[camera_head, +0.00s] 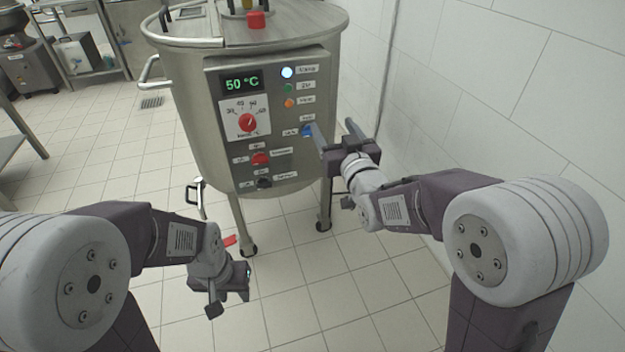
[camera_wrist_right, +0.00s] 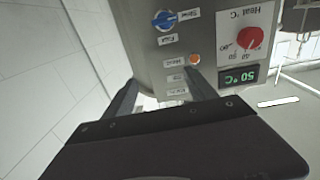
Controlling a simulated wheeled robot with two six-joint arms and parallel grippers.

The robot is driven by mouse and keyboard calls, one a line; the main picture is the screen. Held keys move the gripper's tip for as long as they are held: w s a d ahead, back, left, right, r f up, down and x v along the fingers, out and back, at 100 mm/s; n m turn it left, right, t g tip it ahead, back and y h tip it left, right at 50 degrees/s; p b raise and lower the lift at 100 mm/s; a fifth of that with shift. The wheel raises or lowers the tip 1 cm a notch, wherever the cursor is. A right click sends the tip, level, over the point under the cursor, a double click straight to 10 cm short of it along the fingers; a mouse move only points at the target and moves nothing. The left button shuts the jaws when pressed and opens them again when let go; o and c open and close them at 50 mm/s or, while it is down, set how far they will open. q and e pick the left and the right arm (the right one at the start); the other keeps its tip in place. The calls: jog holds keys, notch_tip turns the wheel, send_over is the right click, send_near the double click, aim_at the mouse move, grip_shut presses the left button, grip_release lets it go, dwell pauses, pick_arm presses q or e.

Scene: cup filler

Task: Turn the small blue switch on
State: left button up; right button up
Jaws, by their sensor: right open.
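The small blue switch (camera_head: 307,131) is at the right side of the control panel (camera_head: 235,182), on a steel tank. It also shows at the top of the right wrist view (camera_wrist_right: 164,20), beyond the fingertips and between white labels. My right gripper (camera_head: 334,128) is open and empty, its fingers pointing at the panel's right edge, with the left finger beside the switch in the head view. The wrist view does not show the switch between the fingers. My left gripper (camera_head: 229,284) hangs low in front of the tank, its fingers hard to make out.
A tiled wall (camera_head: 500,85) stands close on the right. The floor at left is open.

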jog(key=b, duration=0.3)
send_near(311, 134)
jog(key=shift+y, duration=0.3)
jog(key=b+x, duration=0.1)
jog(key=x, duration=0.3)
jog(key=b+x, duration=0.2)
jog(key=x, duration=0.2)
jog(key=shift+w+d+f, duration=0.1)
jog(key=shift+w+f, duration=0.05)
jog(key=shift+w, duration=0.3)
jog(key=shift+w+b, duration=0.3)
pick_arm(q)
notch_tip(311, 134, down, 10)
jog(key=shift+a+r, duration=0.1)
pick_arm(e)
jog(key=c, duration=1.4)
